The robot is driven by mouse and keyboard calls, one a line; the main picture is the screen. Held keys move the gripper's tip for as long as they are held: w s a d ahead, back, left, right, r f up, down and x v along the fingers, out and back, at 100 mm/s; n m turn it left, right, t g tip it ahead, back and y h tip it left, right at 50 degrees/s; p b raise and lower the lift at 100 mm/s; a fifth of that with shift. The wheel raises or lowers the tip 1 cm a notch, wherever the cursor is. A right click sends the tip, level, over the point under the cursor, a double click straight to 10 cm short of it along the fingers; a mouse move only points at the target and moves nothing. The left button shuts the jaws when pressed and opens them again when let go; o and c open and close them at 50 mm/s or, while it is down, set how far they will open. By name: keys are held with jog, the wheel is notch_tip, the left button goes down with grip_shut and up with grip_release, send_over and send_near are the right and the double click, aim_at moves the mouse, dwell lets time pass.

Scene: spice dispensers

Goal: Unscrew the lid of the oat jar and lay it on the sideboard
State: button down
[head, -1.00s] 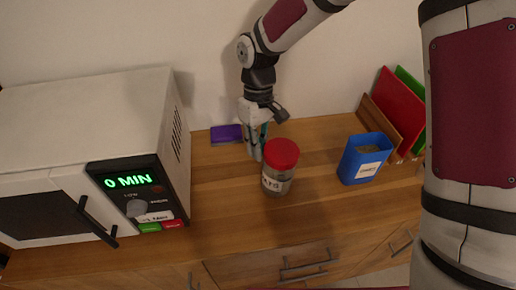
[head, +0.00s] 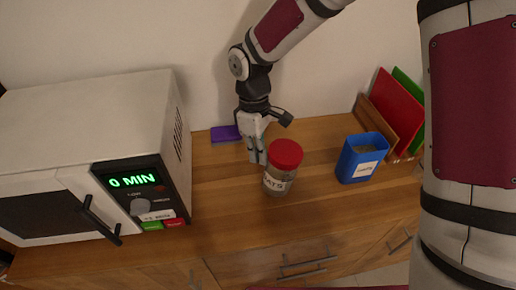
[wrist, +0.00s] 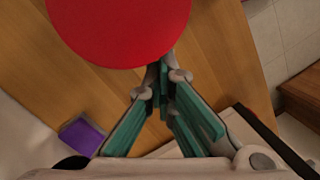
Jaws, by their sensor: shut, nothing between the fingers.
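The oat jar (head: 277,184) stands upright on the wooden sideboard (head: 228,225), with a label on its side. Its red lid (head: 285,153) sits on top of it. In the wrist view the lid (wrist: 118,28) fills the upper left, just beyond the fingertips. My gripper (head: 258,160) points down just behind and left of the jar, its fingertips lower than the lid. In the wrist view my gripper (wrist: 162,72) has its fingertips together with nothing between them. I cannot tell whether the fingers touch the jar.
A white microwave (head: 90,110) reading 0 MIN stands on the left. A purple item (head: 225,133) lies behind the gripper. A blue labelled container (head: 361,158) stands right of the jar, near red and green boards (head: 397,112) in a rack. The sideboard in front of the jar is clear.

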jog(key=s+n, duration=0.1)
jog(key=n, duration=0.1)
jog(key=s+n+p, duration=0.1)
jog(key=n, duration=0.1)
jog(key=shift+s+d+t+h, duration=0.15)
jog(key=shift+t+h, duration=0.15)
jog(key=c, duration=2.4)
grip_release()
jog(key=c, duration=2.1)
grip_release()
jog(key=w+d+m+y+p, duration=0.1)
jog(key=w+d+m, duration=0.2)
jog(key=m, duration=0.6)
jog(key=w+d+m+y, duration=0.2)
jog(key=w+m, duration=0.1)
jog(key=m, duration=0.6)
jog(key=w+d+m+y+p, duration=0.1)
jog(key=w+d+m, duration=0.2)
jog(key=m, duration=0.6)
jog(key=shift+w+d+f+t+y+p, duration=0.2)
jog(key=shift+d+t+y+p, duration=0.1)
jog(key=shift+t+y, duration=0.1)
